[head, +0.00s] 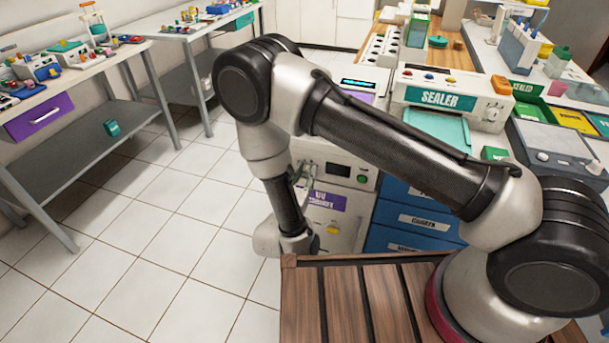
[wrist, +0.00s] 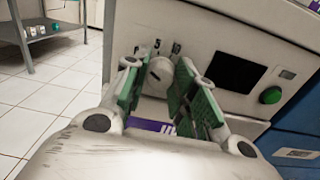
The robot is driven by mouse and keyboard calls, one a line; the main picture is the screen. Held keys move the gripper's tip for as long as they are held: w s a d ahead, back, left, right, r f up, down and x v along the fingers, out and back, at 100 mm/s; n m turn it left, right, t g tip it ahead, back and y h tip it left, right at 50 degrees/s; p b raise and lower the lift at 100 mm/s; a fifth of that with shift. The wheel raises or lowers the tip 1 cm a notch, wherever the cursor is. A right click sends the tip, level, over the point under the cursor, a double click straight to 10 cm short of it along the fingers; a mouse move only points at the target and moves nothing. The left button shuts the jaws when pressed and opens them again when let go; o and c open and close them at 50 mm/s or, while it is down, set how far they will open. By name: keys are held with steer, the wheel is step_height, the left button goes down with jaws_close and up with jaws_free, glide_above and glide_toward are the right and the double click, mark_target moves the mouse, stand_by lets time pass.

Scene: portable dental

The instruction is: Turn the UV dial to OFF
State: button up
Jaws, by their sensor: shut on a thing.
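The UV dial (wrist: 159,78) is a round pale knob with a dark slot mark, on the white front panel of the UV unit. Small dark marks sit above it on the panel, too small to read for certain. My gripper (wrist: 160,70) has its two green pads on either side of the dial and is shut on it. In the head view the UV unit (head: 346,205) with its purple label stands beyond the wooden deck. My gripper reaches its front there, and the dial is hidden.
A dark display (wrist: 220,72) and a green button (wrist: 271,95) lie right of the dial. Blue drawers (head: 390,223) stand right of the unit, and a sealer (head: 440,98) sits farther back. Tiled floor (head: 190,230) is open to the left.

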steer(key=shift+n, duration=0.3)
steer(key=o, duration=1.1)
steer(key=shift+c, duration=0.2)
step_height(320, 180, up, 10)
